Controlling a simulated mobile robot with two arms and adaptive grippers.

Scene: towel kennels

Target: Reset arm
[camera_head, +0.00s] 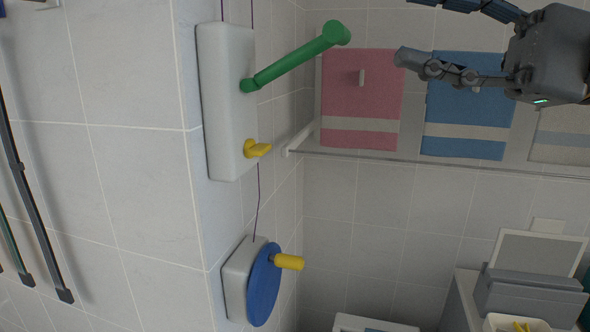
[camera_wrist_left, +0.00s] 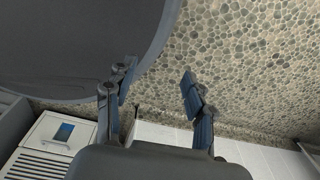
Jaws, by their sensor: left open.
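My right gripper (camera_head: 405,28) is at the top right of the head view, its arm coming in from the right. Its fingers are spread wide with nothing seen between them, and the upper finger is cut by the frame edge. It shows in front of the hanging towels. My left gripper (camera_wrist_left: 158,82) is seen only in the left wrist view. Its two fingers stand apart and the gap is empty. A pebbled surface (camera_wrist_left: 235,60) shows behind it.
A white wall box (camera_head: 228,110) carries a green lever (camera_head: 295,65) and a yellow knob (camera_head: 257,149). Below is a blue wheel (camera_head: 264,285) with a yellow handle (camera_head: 289,262). Pink (camera_head: 360,90) and blue (camera_head: 468,105) towels hang by a rail (camera_head: 420,164). A grey box (camera_head: 530,297) stands lower right.

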